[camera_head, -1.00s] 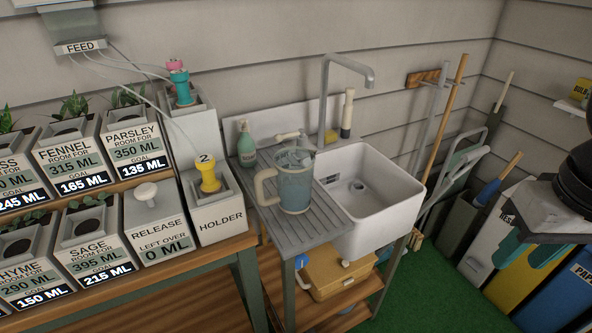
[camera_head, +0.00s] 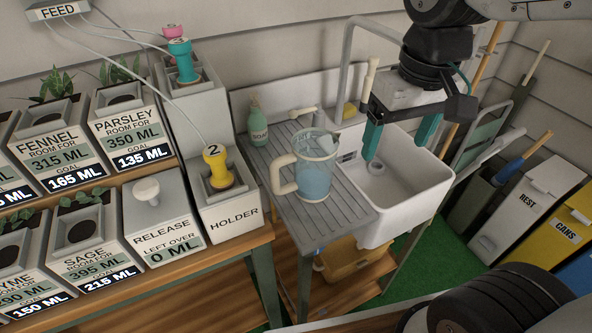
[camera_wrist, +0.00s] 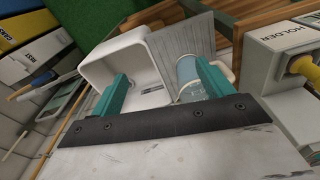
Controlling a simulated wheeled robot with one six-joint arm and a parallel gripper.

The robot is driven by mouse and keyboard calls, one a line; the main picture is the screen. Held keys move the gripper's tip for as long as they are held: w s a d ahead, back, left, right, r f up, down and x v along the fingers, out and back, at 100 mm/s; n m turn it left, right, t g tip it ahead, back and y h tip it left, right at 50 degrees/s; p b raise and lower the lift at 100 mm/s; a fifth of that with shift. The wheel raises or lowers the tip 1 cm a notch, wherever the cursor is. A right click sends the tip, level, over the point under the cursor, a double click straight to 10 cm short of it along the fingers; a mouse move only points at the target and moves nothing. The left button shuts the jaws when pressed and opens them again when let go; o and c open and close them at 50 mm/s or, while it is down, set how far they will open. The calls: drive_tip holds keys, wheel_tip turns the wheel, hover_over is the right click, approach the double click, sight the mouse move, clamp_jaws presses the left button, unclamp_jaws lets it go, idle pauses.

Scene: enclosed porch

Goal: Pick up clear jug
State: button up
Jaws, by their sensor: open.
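The clear jug (camera_head: 314,178) stands upright on the grey draining board (camera_head: 322,220) left of the sink. It holds bluish water, and its cream handle points left in the head view. My gripper (camera_head: 399,146) is open and empty above the sink, to the right of the jug and apart from it. In the wrist view the jug (camera_wrist: 187,72) shows beside and partly behind the right teal finger, and my gripper (camera_wrist: 165,88) has its fingers spread wide.
The white sink (camera_head: 405,190) with its tall tap (camera_head: 345,75) is beside the board. A green soap bottle (camera_head: 257,122) stands behind the jug. The HOLDER box (camera_head: 230,212) with a yellow plug (camera_head: 217,168) is to the left. Bins (camera_head: 525,210) stand at the right.

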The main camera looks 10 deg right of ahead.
drive_tip(key=w+a+f+n, duration=0.2)
drive_tip(key=w+a, duration=0.4)
drive_tip(key=w, duration=0.1)
drive_tip(key=n, duration=0.1)
hover_over(282, 162)
drive_tip(key=w+d, duration=0.1)
wheel_tip(282, 162, down, 4)
drive_tip(key=shift+d+r+g, duration=0.1)
drive_tip(key=shift+r+g, duration=0.05)
drive_tip(key=shift+g, duration=0.25)
drive_tip(key=f, duration=0.5)
drive_tip(key=a+f, duration=0.1)
drive_tip(key=f, duration=0.2)
drive_tip(key=c, duration=1.4)
drive_tip(key=shift+c, duration=0.2)
